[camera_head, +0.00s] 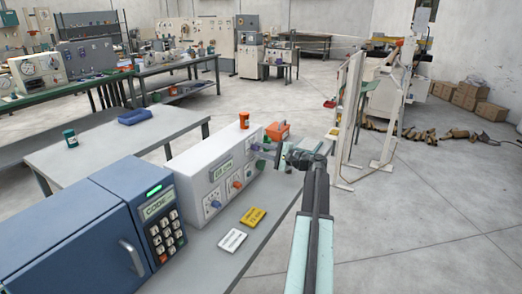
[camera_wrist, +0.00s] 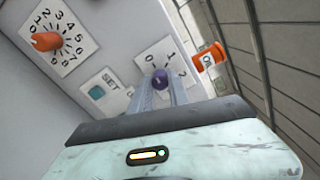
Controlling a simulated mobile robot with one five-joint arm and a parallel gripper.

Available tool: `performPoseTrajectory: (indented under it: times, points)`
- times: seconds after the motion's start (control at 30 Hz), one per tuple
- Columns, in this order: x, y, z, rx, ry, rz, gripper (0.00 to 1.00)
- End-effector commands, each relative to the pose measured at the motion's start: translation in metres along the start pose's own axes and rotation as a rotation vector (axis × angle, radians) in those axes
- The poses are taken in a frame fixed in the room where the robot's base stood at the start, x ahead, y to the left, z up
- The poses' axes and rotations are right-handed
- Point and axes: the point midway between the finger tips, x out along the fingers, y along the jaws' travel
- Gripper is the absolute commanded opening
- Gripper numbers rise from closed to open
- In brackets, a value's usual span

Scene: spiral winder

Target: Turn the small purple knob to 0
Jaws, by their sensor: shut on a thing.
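The small purple knob (camera_wrist: 160,78) sits on a white dial plate (camera_wrist: 150,59) with the numbers 0, 1 and 2 showing. My gripper (camera_wrist: 162,90) has its two fingers on either side of the knob and is shut on it. The fingers hide the lower part of the dial, and I cannot tell which number the knob points to. In the head view my gripper (camera_head: 274,149) reaches the right end of the front of the white box (camera_head: 190,173).
An orange knob (camera_wrist: 45,41) on a numbered dial and a teal SET button (camera_wrist: 97,93) are nearby. An orange container (camera_wrist: 208,57) stands close by. The blue keypad box (camera_head: 75,235) and yellow and white cards (camera_head: 253,217) share the bench.

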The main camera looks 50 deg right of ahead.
Motion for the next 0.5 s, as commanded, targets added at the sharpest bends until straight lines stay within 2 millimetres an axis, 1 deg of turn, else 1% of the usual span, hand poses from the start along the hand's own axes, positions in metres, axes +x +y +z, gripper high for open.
performPoseTrajectory:
  times: [0.2, 0.5]
  points:
    - [-0.0004, 0.0004, -0.0004, -0.066, 0.001, 0.001, 0.00]
    - [-0.0001, 0.0006, -0.0002, -0.089, 0.001, 0.001, 0.00]
